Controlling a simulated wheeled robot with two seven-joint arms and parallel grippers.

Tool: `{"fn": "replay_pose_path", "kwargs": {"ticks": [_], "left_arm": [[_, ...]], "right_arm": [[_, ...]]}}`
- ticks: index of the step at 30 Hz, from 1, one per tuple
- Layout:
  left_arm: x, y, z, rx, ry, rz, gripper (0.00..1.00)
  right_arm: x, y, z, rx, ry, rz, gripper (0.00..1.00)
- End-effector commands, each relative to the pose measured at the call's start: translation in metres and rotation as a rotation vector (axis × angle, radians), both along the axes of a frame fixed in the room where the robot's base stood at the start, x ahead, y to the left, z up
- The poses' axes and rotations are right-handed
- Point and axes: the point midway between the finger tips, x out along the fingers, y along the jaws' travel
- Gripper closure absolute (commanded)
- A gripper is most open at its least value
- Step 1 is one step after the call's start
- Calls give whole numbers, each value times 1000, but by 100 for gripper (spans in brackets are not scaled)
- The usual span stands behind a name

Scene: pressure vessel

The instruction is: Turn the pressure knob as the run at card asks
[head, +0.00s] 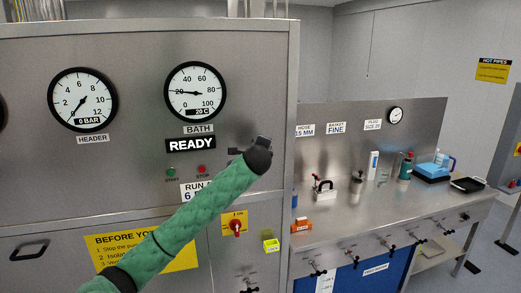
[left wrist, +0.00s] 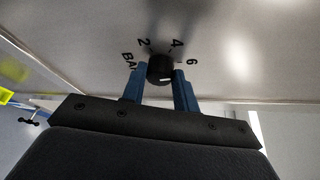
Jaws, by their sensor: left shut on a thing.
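The round black pressure knob (left wrist: 160,69) sits on the steel panel in the left wrist view. The marks BAR, 2, 4 and 6 are printed around it. A short white line shows on the knob; the number it points at cannot be told. My left gripper (left wrist: 160,78) has its blue fingers on either side of the knob, shut on it. In the head view my left gripper (head: 252,149) is at the panel's right side and hides the knob. The run at card (head: 190,190) is partly covered by my green arm; "RUN" and a 6 show. My right gripper is not in view.
The header gauge (head: 83,99) reads 0 BAR and the bath gauge (head: 195,91) reads 20 C. A READY sign (head: 190,144) is above green start (head: 171,172) and red stop (head: 201,170) buttons. A red switch (head: 236,227) is below. A steel bench (head: 400,213) stands right.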

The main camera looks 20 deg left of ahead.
Motion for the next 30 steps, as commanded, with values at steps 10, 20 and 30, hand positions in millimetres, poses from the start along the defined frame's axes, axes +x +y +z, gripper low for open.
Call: {"fn": "replay_pose_path", "kwargs": {"ticks": [10,20,30], "left_arm": [[0,-1,0,121,84,0,93],[1,-2,-1,145,102,-2,93],[1,-2,-1,144,101,-1,51]], "right_arm": [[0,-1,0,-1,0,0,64],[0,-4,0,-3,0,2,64],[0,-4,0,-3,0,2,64]]}}
